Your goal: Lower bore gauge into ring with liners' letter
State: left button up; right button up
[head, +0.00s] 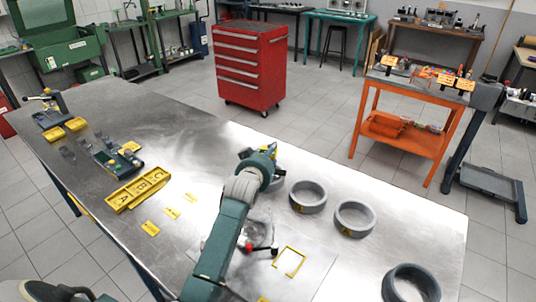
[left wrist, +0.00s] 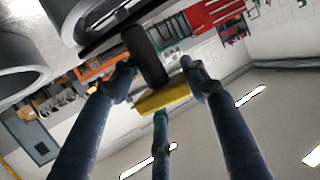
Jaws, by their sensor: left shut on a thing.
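My left gripper (head: 258,157) reaches across the steel table, beside the row of rings. In the left wrist view the left gripper (left wrist: 160,88) is shut on a black cylindrical piece with a yellow block, seemingly the bore gauge (left wrist: 146,58). Two light grey rings, a nearer one (head: 355,219) and a farther one (head: 308,197), stand right of the gripper with small yellow tags whose letters I cannot read. Another grey ring (head: 279,172) is partly hidden behind the gripper. Large ring openings show at the upper left of the wrist view (left wrist: 18,72). My right gripper is not in view.
A dark ring (head: 411,284) stands at the near right. A yellow lettered tray (head: 136,190) and loose yellow tags (head: 150,228) lie left of my arm. A yellow square frame (head: 289,261) lies right of it.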

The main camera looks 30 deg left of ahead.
pick_arm(q)
jog(key=shift+f, duration=0.15)
dwell(0.3)
jog(key=o, duration=1.7)
jog(key=shift+f, duration=0.2)
jog(key=v, duration=1.2)
jog(key=shift+r, duration=0.15)
